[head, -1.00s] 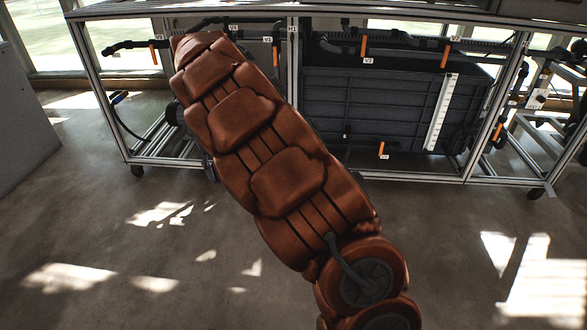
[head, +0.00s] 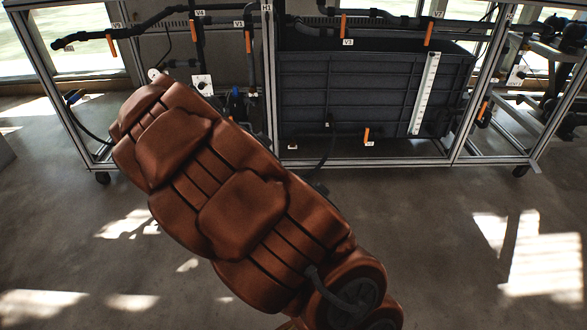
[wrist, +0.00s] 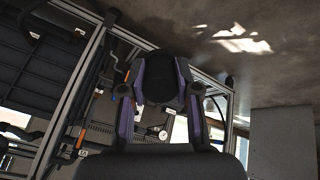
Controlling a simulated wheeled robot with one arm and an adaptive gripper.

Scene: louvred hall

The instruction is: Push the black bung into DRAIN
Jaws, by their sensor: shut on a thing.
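The black bung (wrist: 161,78) shows in the wrist view as a dark rounded shape between my fingers. My gripper (wrist: 160,84) is shut on it, with one finger on each side. In the head view my arm reaches toward the left part of the rack and hides the gripper and bung. I cannot make out a DRAIN label in either view. A small white plate (head: 203,87) with a dark spot is on the rack panel, but I cannot tell whether it marks the drain.
A metal-framed rack (head: 420,163) on castors holds a dark ribbed tank (head: 350,98) with a white scale (head: 424,95). Black pipes with orange handles (head: 344,27) run along its top. A round gauge (wrist: 162,133) is on the panel. The floor in front is clear.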

